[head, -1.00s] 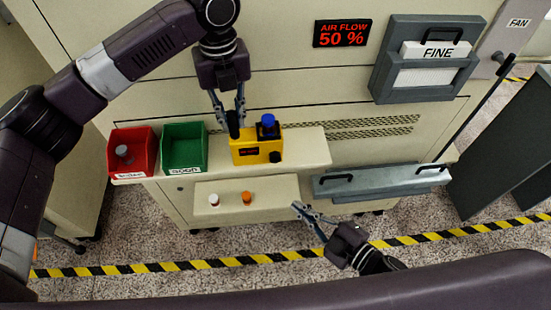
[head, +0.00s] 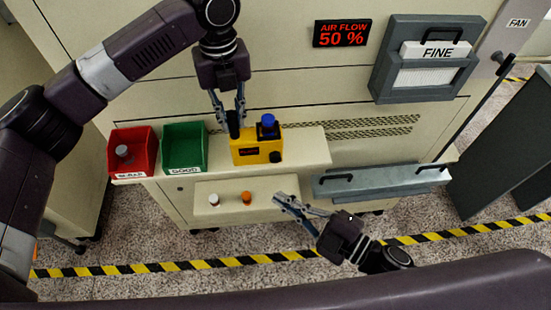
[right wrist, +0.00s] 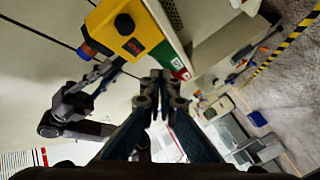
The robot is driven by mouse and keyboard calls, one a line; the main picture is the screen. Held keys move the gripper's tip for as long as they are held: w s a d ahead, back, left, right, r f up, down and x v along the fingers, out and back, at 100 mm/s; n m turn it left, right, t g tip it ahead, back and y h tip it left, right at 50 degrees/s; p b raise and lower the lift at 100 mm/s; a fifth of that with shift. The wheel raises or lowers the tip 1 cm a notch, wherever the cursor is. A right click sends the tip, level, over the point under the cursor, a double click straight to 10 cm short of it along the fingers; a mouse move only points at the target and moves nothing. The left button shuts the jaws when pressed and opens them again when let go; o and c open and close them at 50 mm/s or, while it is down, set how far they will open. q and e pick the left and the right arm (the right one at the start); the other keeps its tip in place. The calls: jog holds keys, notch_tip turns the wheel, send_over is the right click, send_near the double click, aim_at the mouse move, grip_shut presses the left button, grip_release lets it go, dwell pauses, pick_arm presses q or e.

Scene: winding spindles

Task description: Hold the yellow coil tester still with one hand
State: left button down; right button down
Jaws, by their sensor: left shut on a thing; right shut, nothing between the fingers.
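The yellow coil tester (head: 256,152) stands on the cream shelf, with a blue knob on top and a black knob at its front right. It also shows in the right wrist view (right wrist: 124,30). My left gripper (head: 236,122) points down at the tester's left side and is shut on the black post (head: 233,126) that rises there. My right gripper (head: 277,200) is shut and empty, apart from the tester, in front of and below the shelf. Its closed fingers show in the right wrist view (right wrist: 160,82).
A red bin (head: 131,152) holding a grey piece and a green bin (head: 185,148) stand left of the tester. A white-topped spool (head: 213,199) and an orange spool (head: 246,198) stand on the lower shelf (head: 225,208).

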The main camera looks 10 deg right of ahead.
jog(key=w, duration=0.7)
jog(key=shift+w, duration=0.2)
jog(key=shift+w, duration=0.1)
dwell(1.2)
jog(key=shift+w, duration=0.3)
jog(key=shift+w, duration=0.5)
dwell(0.6)
jog(key=shift+s, duration=0.95)
jog(key=s, duration=0.5)
dwell(0.4)
